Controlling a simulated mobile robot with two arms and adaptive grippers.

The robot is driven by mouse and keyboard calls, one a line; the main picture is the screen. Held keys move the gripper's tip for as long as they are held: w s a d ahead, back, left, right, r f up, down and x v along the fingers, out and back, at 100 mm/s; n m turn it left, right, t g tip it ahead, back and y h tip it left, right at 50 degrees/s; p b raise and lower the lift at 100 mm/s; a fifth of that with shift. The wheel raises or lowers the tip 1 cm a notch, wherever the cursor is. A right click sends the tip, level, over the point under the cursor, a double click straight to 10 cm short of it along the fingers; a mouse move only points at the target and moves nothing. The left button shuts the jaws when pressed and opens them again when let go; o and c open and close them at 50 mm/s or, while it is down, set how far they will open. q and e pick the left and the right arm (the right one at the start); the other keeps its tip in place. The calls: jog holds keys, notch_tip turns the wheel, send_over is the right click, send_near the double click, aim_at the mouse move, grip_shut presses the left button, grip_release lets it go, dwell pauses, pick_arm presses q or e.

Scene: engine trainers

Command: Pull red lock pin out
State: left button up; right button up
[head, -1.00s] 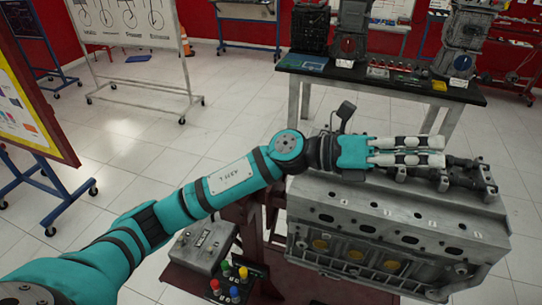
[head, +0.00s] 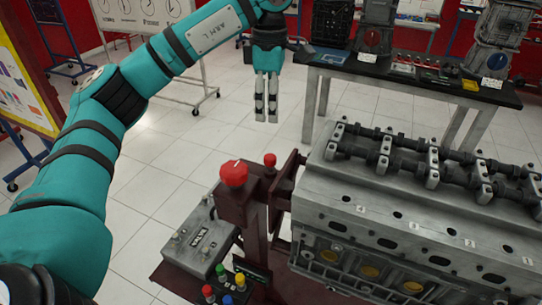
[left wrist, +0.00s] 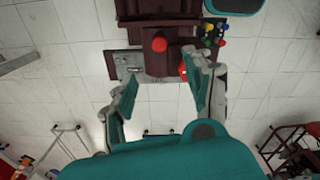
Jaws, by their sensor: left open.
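Two red knobs stand on the dark red engine stand (head: 262,215): a larger round one (head: 233,173) on the near post and a smaller one (head: 270,159) behind it to the right. I cannot tell for sure which is the lock pin. The left wrist view shows a round red knob (left wrist: 159,44) and another red piece (left wrist: 183,70) by the right finger. My left gripper (head: 266,119) points down, beyond and above the knobs, with nothing in it. In the left wrist view its fingers (left wrist: 162,75) are spread apart. My right gripper is not in view.
The grey engine block (head: 400,215) sits on the stand at right. A grey control box (head: 200,238) and several coloured buttons (head: 224,283) are at the stand's left. A black-topped table (head: 420,78) stands behind. Floor left of the stand is clear.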

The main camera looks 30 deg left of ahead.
aim_at(270, 156)
pick_arm(q)
notch_tip(270, 156, down, 14)
jog(key=shift+f+p, duration=0.25)
jog(key=shift+p, duration=0.8)
grip_shut()
